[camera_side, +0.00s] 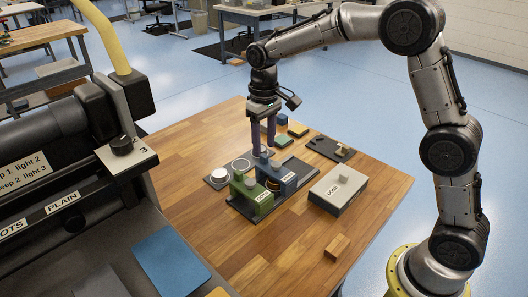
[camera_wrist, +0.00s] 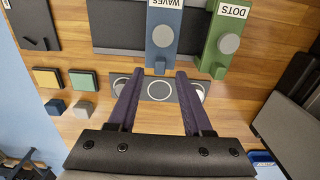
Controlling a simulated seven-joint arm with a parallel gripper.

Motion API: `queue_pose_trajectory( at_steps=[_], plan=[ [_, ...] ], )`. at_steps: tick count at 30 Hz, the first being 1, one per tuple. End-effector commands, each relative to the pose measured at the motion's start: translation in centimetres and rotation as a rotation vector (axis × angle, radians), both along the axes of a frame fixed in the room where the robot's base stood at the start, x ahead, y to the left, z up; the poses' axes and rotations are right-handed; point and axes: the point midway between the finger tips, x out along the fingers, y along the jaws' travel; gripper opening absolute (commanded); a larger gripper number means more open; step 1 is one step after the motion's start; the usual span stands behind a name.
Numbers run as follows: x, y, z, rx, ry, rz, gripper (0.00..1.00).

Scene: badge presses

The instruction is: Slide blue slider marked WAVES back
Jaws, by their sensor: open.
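The blue slider (camera_side: 281,180) with the white WAVES label lies on a dark base beside the green slider (camera_side: 252,197) marked DOTS. In the wrist view the blue slider (camera_wrist: 163,50) has a round grey knob, and the green slider (camera_wrist: 222,55) is to its right. My gripper (camera_side: 263,143) points down, with its purple fingers apart at the far end of the blue slider in the side view. In the wrist view my gripper (camera_wrist: 159,73) is empty, its fingertips roughly either side of the slider's lower end. Contact cannot be told.
A grey strip with round marks (camera_wrist: 174,98) lies below the fingers. A grey DONE box (camera_side: 328,199) stands right of the sliders. A small wooden block (camera_side: 337,247) is in front. Yellow (camera_wrist: 46,78) and green (camera_wrist: 83,81) pads lie left. A dark machine (camera_side: 50,150) fills the side view's left.

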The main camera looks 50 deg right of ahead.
Motion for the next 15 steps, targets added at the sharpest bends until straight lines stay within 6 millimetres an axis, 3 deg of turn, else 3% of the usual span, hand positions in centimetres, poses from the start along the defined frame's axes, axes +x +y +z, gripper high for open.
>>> queue_pose_trajectory(
  at_steps=[6,15],
  plan=[
    [0.0,0.0,-2.7,0.000,0.001,0.000,0.50],
    [0.0,0.0,-3.5,0.000,-0.001,0.000,0.50]
  ],
)
